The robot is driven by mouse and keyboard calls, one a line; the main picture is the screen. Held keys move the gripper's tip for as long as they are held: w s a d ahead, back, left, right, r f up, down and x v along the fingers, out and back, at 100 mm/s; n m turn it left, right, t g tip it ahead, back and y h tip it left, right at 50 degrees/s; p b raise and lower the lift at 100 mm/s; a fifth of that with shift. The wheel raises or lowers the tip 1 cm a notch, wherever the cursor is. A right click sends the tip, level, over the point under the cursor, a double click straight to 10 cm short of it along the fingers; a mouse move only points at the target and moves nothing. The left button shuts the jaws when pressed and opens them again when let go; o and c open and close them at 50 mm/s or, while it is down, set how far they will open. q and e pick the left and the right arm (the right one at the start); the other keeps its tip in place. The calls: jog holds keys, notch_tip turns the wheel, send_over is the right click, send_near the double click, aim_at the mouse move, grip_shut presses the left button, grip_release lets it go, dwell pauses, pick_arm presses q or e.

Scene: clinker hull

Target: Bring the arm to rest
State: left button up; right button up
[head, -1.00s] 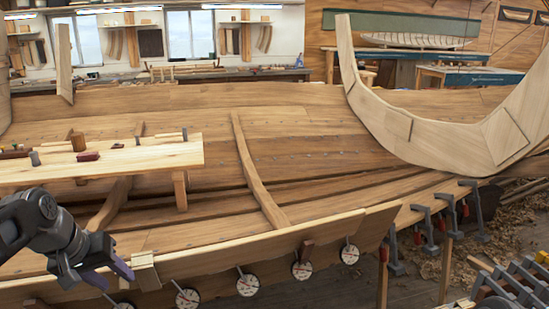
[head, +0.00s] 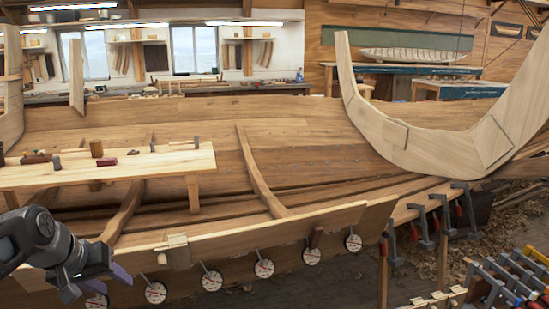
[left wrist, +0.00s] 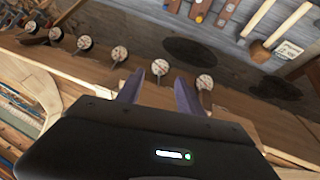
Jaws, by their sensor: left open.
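My left arm comes in from the lower left in the head view, with its left gripper (head: 98,283) low beside the near edge of the hull (head: 330,213). In the left wrist view the two purple fingers of the left gripper (left wrist: 160,95) stand apart with nothing between them. A small wooden block (head: 178,251) sits on the plank edge to the right of the gripper, apart from it. My right gripper shows in neither view.
Several round white discs (head: 211,280) hang along the hull's near edge. A workbench (head: 150,164) with small tools stands inside the hull. Grey clamps (head: 422,224) grip the edge at right. A rack of clamps (head: 505,280) stands at the lower right.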

pick_arm(q)
jog(key=w+d+f+m+t, duration=0.1)
jog(key=w+d+f+t, duration=0.1)
jog(key=w+d+f, duration=0.6)
jog(key=s+d+f+m+g+h, duration=0.1)
jog(key=d+f, duration=0.4)
jog(key=f, duration=0.3)
jog(key=s+d+f, duration=0.1)
jog(key=d+f, duration=0.4)
jog(key=f, duration=0.3)
jog(key=s+d+f+g, duration=0.2)
jog(key=s+d+f, duration=0.2)
jog(key=s+f, duration=0.3)
jog(key=s+d+f+g+h, duration=0.1)
jog(key=s+d+f, duration=0.4)
jog(key=s, duration=0.6)
jog(key=s+d+f+g+h, duration=0.1)
jog(key=s+d+f+g, duration=0.2)
jog(key=s+f, duration=0.6)
jog(key=shift+s+d+f+m+g, duration=0.2)
jog(key=shift+d+m+g, duration=0.15)
jog(key=shift+d, duration=0.55)
jog(key=shift+w+d, duration=0.1)
